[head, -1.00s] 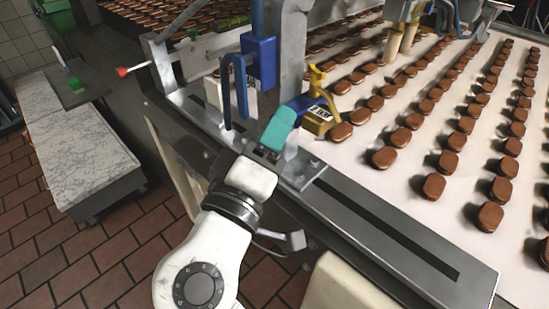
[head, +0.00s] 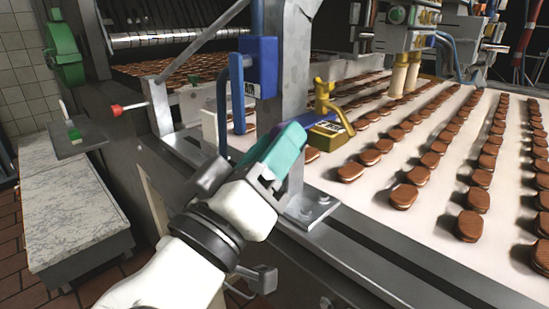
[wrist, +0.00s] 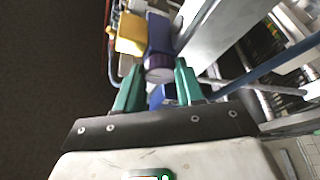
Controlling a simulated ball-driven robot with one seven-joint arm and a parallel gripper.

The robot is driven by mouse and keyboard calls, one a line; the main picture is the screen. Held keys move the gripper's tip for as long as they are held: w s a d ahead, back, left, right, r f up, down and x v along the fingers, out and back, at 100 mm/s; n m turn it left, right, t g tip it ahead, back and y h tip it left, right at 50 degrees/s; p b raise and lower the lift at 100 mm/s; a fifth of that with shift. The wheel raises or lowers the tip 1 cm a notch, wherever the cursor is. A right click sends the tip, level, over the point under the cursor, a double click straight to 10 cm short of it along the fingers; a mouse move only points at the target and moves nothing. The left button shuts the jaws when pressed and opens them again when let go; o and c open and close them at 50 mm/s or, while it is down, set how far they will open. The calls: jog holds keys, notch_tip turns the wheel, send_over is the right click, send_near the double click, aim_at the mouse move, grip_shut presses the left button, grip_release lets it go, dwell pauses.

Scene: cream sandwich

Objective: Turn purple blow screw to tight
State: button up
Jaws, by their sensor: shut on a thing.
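The purple screw (wrist: 159,75) shows in the wrist view as a short ridged purple knob at the end of a dark blue body (wrist: 159,35). My gripper (wrist: 160,69) has its two teal fingers on either side of the knob and is shut on it. In the head view my gripper (head: 296,137) is at the yellow and blue valve (head: 328,112) beside the grey post. The fingers hide most of the screw there. Any mark showing how tight the screw is cannot be made out.
The grey post (head: 285,60) stands close by, with a blue box (head: 261,66) and a blue hose (head: 222,105) on it. The conveyor (head: 340,215) with rows of brown sandwich biscuits lies to the right. A marble-topped table (head: 70,195) stands at left.

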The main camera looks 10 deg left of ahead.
jog(key=shift+f, duration=0.15)
jog(key=o, duration=0.8)
jog(key=shift+c, duration=0.2)
jog(key=v, duration=1)
jog(key=shift+s+a, duration=0.2)
jog(key=shift+s, duration=0.15)
